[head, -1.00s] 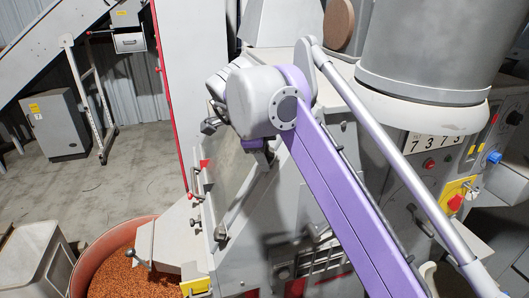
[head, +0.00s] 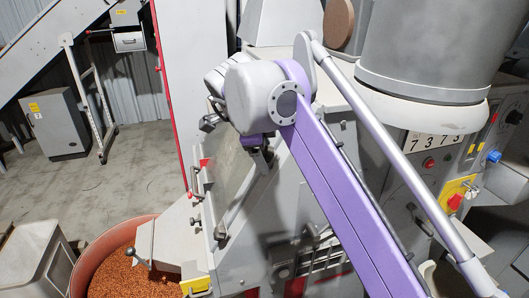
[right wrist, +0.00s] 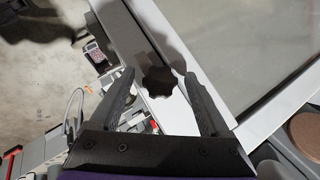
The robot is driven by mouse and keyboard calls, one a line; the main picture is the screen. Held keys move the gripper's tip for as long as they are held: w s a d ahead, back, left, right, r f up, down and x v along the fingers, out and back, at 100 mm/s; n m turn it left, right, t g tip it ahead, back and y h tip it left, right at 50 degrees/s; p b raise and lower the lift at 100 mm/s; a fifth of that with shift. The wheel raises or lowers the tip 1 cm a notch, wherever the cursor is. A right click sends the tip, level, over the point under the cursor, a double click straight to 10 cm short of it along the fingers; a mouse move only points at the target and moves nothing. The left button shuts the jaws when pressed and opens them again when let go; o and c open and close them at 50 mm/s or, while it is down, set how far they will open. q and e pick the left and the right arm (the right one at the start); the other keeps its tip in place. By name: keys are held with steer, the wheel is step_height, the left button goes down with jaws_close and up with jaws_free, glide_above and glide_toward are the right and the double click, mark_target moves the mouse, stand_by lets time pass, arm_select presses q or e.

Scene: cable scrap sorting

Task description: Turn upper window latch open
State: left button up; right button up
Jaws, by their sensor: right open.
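In the right wrist view, a dark, lobed latch knob (right wrist: 158,84) sits on the light window frame, beside the glass pane (right wrist: 245,35). My right gripper (right wrist: 159,76) is open, its dark fingers on either side of the knob with gaps showing. I cannot tell how deep the knob sits between them. In the head view, the right gripper (head: 264,156) shows small and dark under the purple wrist, close to the right side of the window (head: 233,165). My arm covers much of that area, and the upper latch is not clearly visible there. My left gripper is not in view.
A round red bin (head: 85,275) full of orange-brown granules stands at the lower left. A grey drum (head: 430,50) and a control panel (head: 465,185) stand to the right. Grey floor (head: 110,190) is open at the left. A brown disc (right wrist: 306,132) lies near the lower right.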

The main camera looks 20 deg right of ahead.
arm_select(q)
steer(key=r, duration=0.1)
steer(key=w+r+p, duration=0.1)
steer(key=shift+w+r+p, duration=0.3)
arm_select(e)
steer(key=v, duration=1)
steer(key=shift+r, duration=0.1)
steer(key=w+d+r+n+t+y, duration=0.1)
steer(key=w+d+r+n+t, duration=0.2)
steer(key=w+r+n+t, duration=0.55)
steer(key=s+a+f+n+y, duration=0.2)
steer(key=s+f+n, duration=0.2)
steer(key=f, duration=0.4)
steer(key=s+a+f+n+y, duration=0.2)
steer(key=s+f+n+y, duration=0.15)
steer(key=f, duration=0.45)
steer(key=s+a+f+n+y, duration=0.2)
steer(key=s+f+n, duration=0.15)
steer(key=f, duration=0.55)
steer(key=s+d+f+n+g+h, duration=0.1)
steer(key=s+d+f+g+h, duration=0.1)
steer(key=s+f, duration=0.6)
steer(key=s+d+f+n+g+h, duration=0.1)
steer(key=s+d+f+g, duration=0.4)
steer(key=f, duration=0.9)
steer(key=s+d+h, duration=0.1)
steer(key=s+d, duration=0.1)
steer(key=s, duration=0.1)
steer(key=shift+f+h, duration=0.3)
steer(key=shift+h, duration=0.05)
